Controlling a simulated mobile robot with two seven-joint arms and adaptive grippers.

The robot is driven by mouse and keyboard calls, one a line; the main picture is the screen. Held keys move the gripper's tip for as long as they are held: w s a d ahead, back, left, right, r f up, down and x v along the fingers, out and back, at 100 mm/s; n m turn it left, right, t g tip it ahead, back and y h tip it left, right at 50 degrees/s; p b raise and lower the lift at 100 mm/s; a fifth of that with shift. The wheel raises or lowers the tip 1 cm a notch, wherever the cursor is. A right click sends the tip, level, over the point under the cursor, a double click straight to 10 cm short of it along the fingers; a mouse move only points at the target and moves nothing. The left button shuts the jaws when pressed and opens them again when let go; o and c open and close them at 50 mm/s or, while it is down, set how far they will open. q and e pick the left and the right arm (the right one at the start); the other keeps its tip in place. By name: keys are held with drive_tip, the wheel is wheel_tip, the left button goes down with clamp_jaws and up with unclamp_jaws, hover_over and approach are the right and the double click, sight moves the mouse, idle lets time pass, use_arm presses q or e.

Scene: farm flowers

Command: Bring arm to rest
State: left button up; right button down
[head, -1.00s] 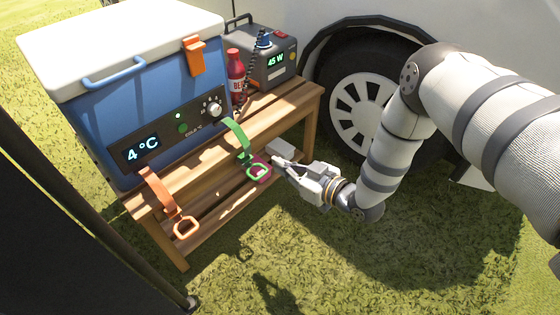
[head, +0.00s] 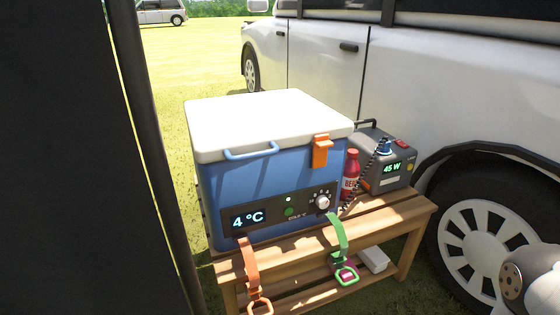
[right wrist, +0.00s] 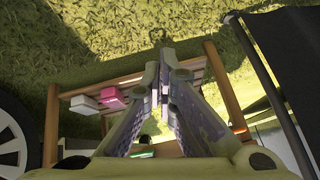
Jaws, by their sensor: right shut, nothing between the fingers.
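My right gripper (right wrist: 162,78) shows in the right wrist view, its two fingers drawn together with nothing between them. The wooden bench, seen beyond the fingers in that view, is apart from them as far as I can tell. In the head view only a grey and white joint of my right arm shows, at the bottom right corner; the gripper itself is outside that view. My left gripper is in neither view.
A blue cooler (head: 240,180) with a white lid, a red bottle (head: 351,175) and a grey power box (head: 385,160) stand on the wooden bench (head: 400,212). Orange (head: 250,275) and green (head: 339,240) straps hang in front. A white vehicle (head: 400,80) is behind; a dark panel (head: 65,150) blocks the left.

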drive_tip(key=s+f+g, duration=0.2)
drive_tip(key=s+g, duration=0.4)
drive_tip(key=s, duration=1.2)
drive_tip(key=s+d+r+m+g+h, duration=0.15)
drive_tip(key=s+r+g, duration=0.3)
drive_tip(key=s, duration=0.65)
drive_tip(key=s+d+r+g+h, duration=0.1)
drive_tip(key=s+r+g+h, duration=0.15)
drive_tip(key=s+r, duration=0.65)
use_arm(q)
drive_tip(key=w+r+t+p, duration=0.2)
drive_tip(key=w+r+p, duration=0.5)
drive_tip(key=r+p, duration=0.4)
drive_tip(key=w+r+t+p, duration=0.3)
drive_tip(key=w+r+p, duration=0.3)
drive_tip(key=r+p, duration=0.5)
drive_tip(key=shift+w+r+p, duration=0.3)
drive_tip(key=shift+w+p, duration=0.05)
drive_tip(key=shift+p, duration=0.85)
use_arm(e)
drive_tip(key=w+r+t, duration=0.2)
drive_tip(key=w+r, duration=0.3)
drive_tip(key=r, duration=0.5)
drive_tip(key=w+r+t, duration=0.2)
drive_tip(key=w+r, duration=0.3)
drive_tip(key=r, duration=0.5)
drive_tip(key=shift+r+y, duration=0.3)
drive_tip(key=shift+y, duration=0.1)
drive_tip(key=shift+d, duration=0.15)
